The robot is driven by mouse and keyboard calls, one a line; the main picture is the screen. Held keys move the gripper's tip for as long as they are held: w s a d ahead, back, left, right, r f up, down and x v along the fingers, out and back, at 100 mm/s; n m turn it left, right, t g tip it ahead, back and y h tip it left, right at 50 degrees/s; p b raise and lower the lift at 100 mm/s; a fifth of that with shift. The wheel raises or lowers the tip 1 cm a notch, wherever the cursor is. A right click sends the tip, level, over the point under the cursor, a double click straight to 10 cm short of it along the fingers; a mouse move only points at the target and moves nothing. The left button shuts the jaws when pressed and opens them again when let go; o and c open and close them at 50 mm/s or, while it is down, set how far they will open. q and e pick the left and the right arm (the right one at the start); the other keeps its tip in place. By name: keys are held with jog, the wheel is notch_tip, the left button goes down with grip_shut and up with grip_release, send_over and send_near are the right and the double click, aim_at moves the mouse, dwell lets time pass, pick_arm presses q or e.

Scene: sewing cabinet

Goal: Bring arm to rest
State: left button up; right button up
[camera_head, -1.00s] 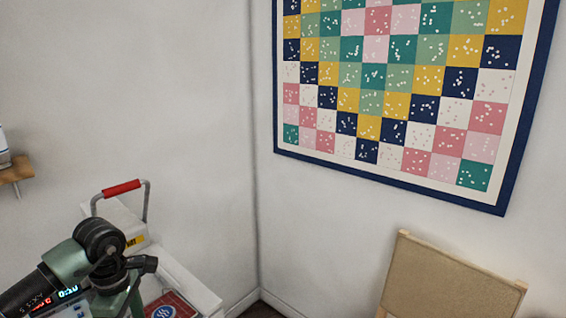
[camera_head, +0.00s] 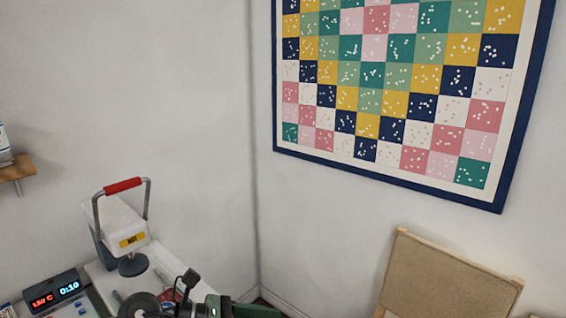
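Part of one of my arms shows at the bottom edge, left of the middle, with dark joints and a green part pointing right. I take it for my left arm, with the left gripper (camera_head: 252,309) at its green end. The picture edge cuts it off, so I cannot see its fingertips or whether it holds anything. My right gripper is not in view.
A white press (camera_head: 125,227) with a red-grip handle (camera_head: 122,185) stands on a white surface (camera_head: 165,258) at lower left. Beside it is a lit display box (camera_head: 54,291). A beige chair back (camera_head: 447,277) stands at lower right. A framed patchwork (camera_head: 400,180) hangs above.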

pick_arm(q)
notch_tip(320, 180, up, 5)
jog(key=d+n+t+h, duration=0.3)
jog(key=n+h, duration=0.1)
jog(key=w+a+r+n+t+y, duration=0.2)
jog(key=a+r+n+t+y, duration=0.15)
jog(key=n+t, duration=0.45)
jog(key=w+a+r+n+t+y, duration=0.2)
jog(key=a+n+t, duration=0.25)
jog(key=n, duration=0.65)
jog(key=s+a+f+n+g+y, duration=0.2)
jog(key=s+a+f+n+y, duration=0.1)
jog(key=a+f+n+y, duration=0.5)
jog(key=s+a+f+n+g+y, duration=0.2)
jog(key=a+f+n+y, duration=0.3)
jog(key=f+n, duration=0.55)
jog(key=s+f+n+g, duration=0.3)
jog(key=s+f+g, duration=0.25)
jog(key=s, duration=0.55)
jog(key=s+f+n+g, duration=0.45)
jog(key=s+f, duration=0.25)
jog(key=s, duration=0.3)
jog(key=s+f+m+g, duration=0.1)
jog(key=s+f+g, duration=0.15)
jog(key=f, duration=2.65)
jog(key=s+a+f, duration=0.3)
jog(key=s+f, duration=1)
jog(key=s, duration=0.3)
jog(key=shift+s+f+h, duration=0.35)
jog(key=shift+s, duration=0.05)
